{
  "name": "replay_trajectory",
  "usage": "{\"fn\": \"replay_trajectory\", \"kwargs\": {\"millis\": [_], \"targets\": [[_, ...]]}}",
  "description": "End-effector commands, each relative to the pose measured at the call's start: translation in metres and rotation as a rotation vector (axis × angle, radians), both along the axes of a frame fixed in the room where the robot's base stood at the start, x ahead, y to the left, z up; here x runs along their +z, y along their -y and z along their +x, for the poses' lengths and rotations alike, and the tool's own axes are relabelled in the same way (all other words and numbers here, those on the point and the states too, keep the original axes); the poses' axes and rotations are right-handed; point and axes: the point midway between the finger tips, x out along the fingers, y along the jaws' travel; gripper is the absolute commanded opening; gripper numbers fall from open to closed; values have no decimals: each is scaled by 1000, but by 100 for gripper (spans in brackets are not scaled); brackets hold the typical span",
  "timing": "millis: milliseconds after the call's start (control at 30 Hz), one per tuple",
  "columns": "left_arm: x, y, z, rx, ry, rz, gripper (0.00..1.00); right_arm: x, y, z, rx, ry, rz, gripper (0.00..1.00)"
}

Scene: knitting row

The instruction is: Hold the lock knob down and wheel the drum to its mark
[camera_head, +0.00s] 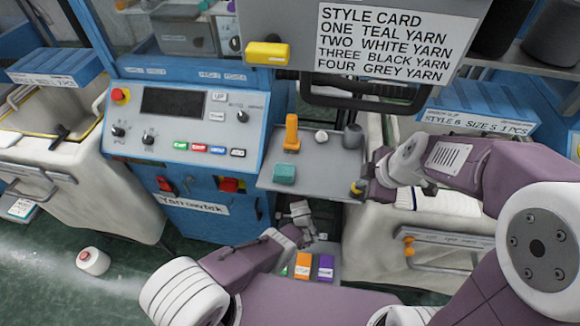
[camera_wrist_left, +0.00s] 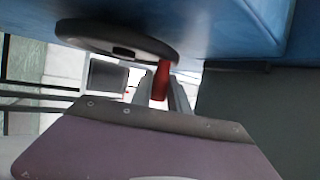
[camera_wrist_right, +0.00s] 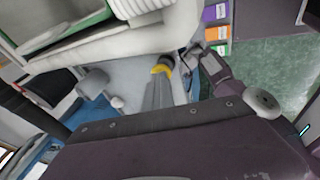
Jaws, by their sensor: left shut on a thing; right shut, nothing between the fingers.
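My right gripper (camera_head: 369,181) is shut and empty, its tips against a yellow knob (camera_head: 357,187) at the right end of the grey shelf. The knob also shows at the fingertips in the right wrist view (camera_wrist_right: 162,68). I cannot tell how far down the knob is. My left gripper (camera_wrist_left: 162,88) is shut on a red handle (camera_wrist_left: 161,78) beside a dark handwheel (camera_wrist_left: 115,40), seen nearly edge-on. In the head view my left arm reaches low beside the blue machine; the handle and wheel are hidden there. I cannot make out the drum or its mark.
The blue machine's control panel (camera_head: 178,135) stands left. Colored boxes (camera_head: 303,266) sit below. A white bin is on each side.

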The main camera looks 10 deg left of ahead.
Motion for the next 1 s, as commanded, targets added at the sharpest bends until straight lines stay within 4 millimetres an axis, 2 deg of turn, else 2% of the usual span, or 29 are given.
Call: {"fn": "replay_trajectory", "kwargs": {"millis": [100,567,600,667,1000], "targets": [[-5,0,-1,-3,-11,1,0,-3,0,-2,2,-9,0,0],[-7,0,-1,-4,-15,1,0,-2,0,-2,2,-7,0,0],[-7,0,-1,-4,-15,1,29,-2,0,-2,2,-7,0,0],[-6,0,-1,-3,-14,0,42,-2,0,-2,1,-6,0,0],[-7,2,-5,-3,-9,1,42,-2,0,-1,1,-4,0,0]]}}
